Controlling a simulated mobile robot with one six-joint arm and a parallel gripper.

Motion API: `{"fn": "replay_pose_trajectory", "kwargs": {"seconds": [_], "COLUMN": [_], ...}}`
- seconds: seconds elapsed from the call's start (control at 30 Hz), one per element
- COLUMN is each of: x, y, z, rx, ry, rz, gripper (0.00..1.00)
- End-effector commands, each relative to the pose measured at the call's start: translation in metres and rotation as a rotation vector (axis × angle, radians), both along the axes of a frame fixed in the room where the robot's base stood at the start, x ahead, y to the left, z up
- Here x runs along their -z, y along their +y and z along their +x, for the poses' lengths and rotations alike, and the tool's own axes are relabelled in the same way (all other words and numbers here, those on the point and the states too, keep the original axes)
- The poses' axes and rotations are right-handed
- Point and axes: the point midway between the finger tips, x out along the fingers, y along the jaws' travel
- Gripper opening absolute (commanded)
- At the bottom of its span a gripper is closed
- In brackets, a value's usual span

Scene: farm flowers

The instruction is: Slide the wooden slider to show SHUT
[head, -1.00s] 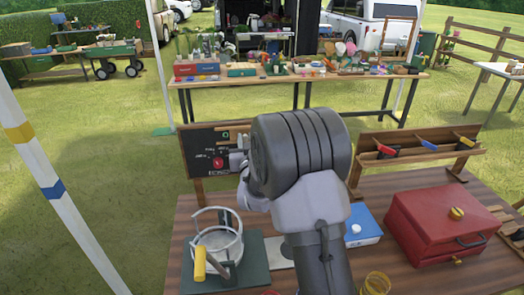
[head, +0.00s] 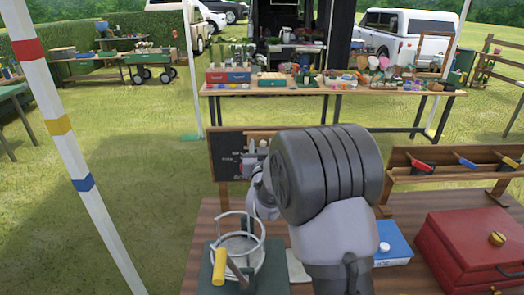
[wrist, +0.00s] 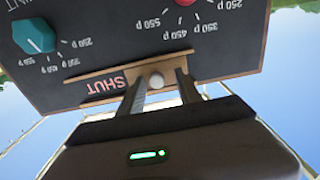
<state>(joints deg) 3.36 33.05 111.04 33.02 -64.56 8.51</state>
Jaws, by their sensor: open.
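The dark board (head: 225,152) stands upright at the back of the near table, partly hidden by my arm in the head view. In the wrist view the board (wrist: 95,25) appears upside down. There, the wooden slider (wrist: 170,72) sits between two wooden rails, with a pale round knob (wrist: 156,81) on it. The red word SHUT (wrist: 106,85) shows beside the slider, at picture left. My gripper (wrist: 160,77) is open, with one finger on each side of the pale knob; contact cannot be told. It also shows at the board in the head view (head: 254,170).
A teal dial (wrist: 34,36) and a red dial (wrist: 186,2) are on the board. On the near table are a wire ring holder (head: 238,258), a blue box (head: 393,245) and a red case (head: 475,248). A wooden rack (head: 450,165) stands at right.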

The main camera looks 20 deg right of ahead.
Motion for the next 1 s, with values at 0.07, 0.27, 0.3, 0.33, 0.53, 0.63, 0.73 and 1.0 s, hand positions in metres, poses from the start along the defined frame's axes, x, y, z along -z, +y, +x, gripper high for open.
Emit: {"fn": "replay_pose_trajectory", "kwargs": {"seconds": [0.07,0.27,0.3,0.33,0.53,0.63,0.73,1.0], "x": [0.000,-0.001,-0.001,-0.001,0.000,0.000,0.000,0.000], "y": [0.002,0.016,0.020,0.023,0.040,0.045,0.047,0.048], "z": [-0.006,-0.054,-0.066,-0.076,-0.134,-0.153,-0.163,-0.166], "rx": [-0.001,-0.002,-0.002,-0.003,-0.004,-0.003,-0.002,-0.001], "ry": [0.000,0.002,0.002,0.001,0.000,0.000,-0.001,0.000], "rz": [0.000,0.000,0.001,0.000,0.000,0.000,0.000,0.000], "gripper": [0.41,0.41,0.41,0.41,0.41,0.41,0.41,0.41]}}
